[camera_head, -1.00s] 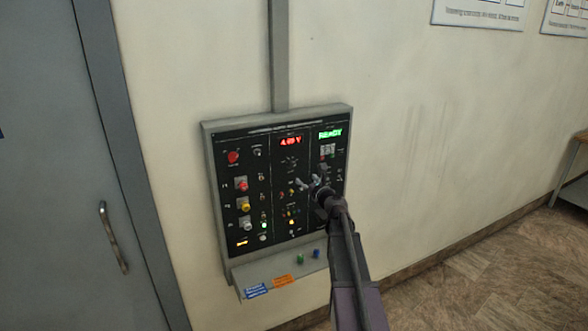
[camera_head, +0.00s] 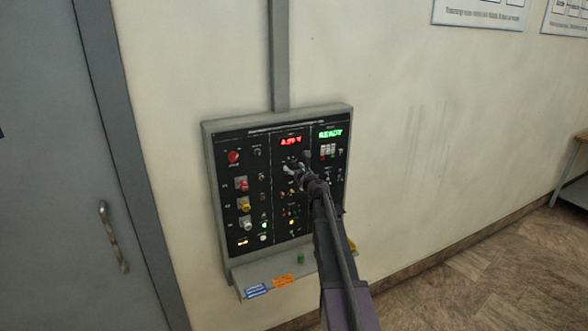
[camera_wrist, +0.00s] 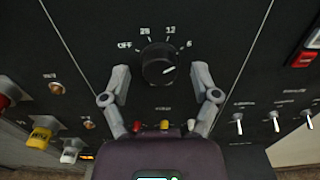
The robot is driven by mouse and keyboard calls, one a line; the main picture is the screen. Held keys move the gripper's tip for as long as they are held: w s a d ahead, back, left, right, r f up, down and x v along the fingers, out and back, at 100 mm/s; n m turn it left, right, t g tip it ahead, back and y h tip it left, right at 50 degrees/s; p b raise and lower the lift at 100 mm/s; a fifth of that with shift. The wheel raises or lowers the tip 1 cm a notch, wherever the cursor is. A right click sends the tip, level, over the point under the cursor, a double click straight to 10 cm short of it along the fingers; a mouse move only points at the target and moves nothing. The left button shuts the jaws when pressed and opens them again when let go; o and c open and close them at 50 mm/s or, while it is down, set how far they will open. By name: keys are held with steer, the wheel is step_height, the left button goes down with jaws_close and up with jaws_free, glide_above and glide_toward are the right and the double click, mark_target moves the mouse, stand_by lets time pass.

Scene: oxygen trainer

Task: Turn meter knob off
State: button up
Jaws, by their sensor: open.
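The meter knob (camera_wrist: 158,66) is a round black dial with a light pointer line, in the upper middle of the wrist view. Labels OFF, 28, 12 and 6 are around it, and the pointer line is on the side toward 6. My gripper (camera_wrist: 161,74) is open, with one grey finger on each side of the knob. I cannot tell whether the fingers touch it. In the head view my gripper (camera_head: 295,168) is at the panel's middle column, below the red voltage display (camera_head: 291,142), and hides the knob.
The control panel (camera_head: 207,160) is on the wall. Toggle switches (camera_wrist: 276,120) are at the right in the wrist view. Red, yellow and white plugs (camera_wrist: 40,138) are at the left. A grey door (camera_head: 50,180) is left of the panel. A table (camera_head: 573,195) stands at the right.

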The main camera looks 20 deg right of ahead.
jaws_close()
steer(key=shift+n, duration=0.4)
steer(key=n, duration=1.1)
steer(key=shift+d+r+n, duration=0.1)
steer(key=shift+n, duration=0.2)
steer(key=n, duration=1.1)
steer(key=shift+n, duration=0.4)
